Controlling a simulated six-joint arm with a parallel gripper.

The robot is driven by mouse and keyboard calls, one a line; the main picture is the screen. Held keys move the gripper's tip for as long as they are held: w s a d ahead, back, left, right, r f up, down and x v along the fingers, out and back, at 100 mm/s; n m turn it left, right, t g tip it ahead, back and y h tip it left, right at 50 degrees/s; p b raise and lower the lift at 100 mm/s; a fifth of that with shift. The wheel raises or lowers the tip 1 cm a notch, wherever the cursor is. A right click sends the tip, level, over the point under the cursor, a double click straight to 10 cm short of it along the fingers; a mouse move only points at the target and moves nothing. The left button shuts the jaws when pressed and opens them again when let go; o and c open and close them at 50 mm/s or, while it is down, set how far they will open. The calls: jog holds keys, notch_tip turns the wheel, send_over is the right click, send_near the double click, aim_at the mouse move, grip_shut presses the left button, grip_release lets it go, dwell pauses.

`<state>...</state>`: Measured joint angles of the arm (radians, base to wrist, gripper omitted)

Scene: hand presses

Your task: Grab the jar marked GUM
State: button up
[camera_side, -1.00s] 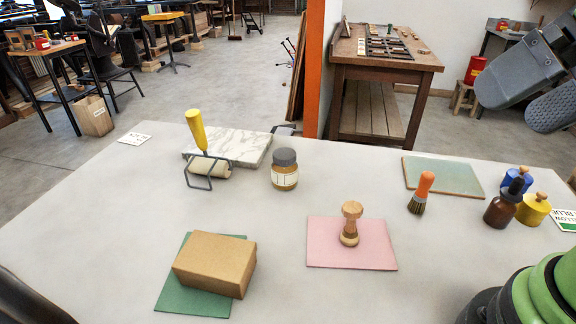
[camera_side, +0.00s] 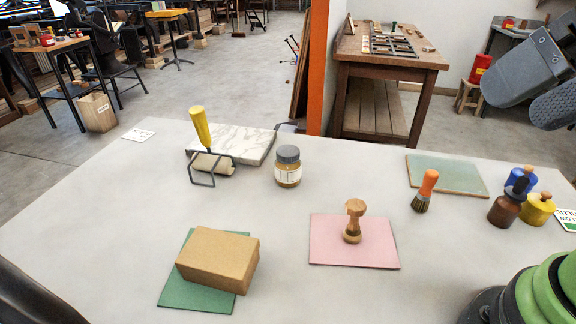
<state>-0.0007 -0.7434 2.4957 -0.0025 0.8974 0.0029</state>
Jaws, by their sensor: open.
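A small amber jar (camera_side: 288,168) with a grey lid and a pale label stands upright on the table, right of the marble slab. The label's writing is too small to read. My gripper (camera_side: 508,108) shows in part at the upper right edge as two grey fingers, open and apart, with nothing seen between them. It is high up, close to the camera and well clear of the jar. The rest of it is cut off by the frame.
A yellow-handled roller (camera_side: 206,150) stands left of the jar by the marble slab (camera_side: 255,147). A wooden stamp (camera_side: 353,222) stands on a pink sheet, and a cardboard box (camera_side: 218,260) on green. A brush (camera_side: 425,191) and a brown bottle (camera_side: 504,208) are right. Table between is clear.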

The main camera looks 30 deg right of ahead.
jog(key=w+d+h, duration=0.1)
jog(key=w, duration=0.8)
jog(key=n+h, duration=0.1)
jog(key=n, duration=0.2)
send_over(290, 152)
jog(key=s+d, duration=0.2)
jog(key=s, duration=0.6)
notch_tip(290, 152, down, 11)
jog(key=shift+n+g, duration=0.3)
jog(key=shift+n, duration=0.2)
jog(key=x, duration=0.4)
jog(key=a+x, duration=0.1)
jog(key=x, duration=0.3)
jog(key=s+a+x, duration=0.1)
jog(key=x, duration=0.2)
jog(key=shift+w+a+f, duration=0.1)
jog(key=shift+w+f, duration=0.15)
jog(key=shift+f, duration=0.4)
jog(key=shift+x, duration=2.8)
jog(key=shift+w, duration=0.15)
jog(key=shift+c, duration=0.4)
jog(key=shift+r, duration=0.1)
jog(key=c, duration=1.1)
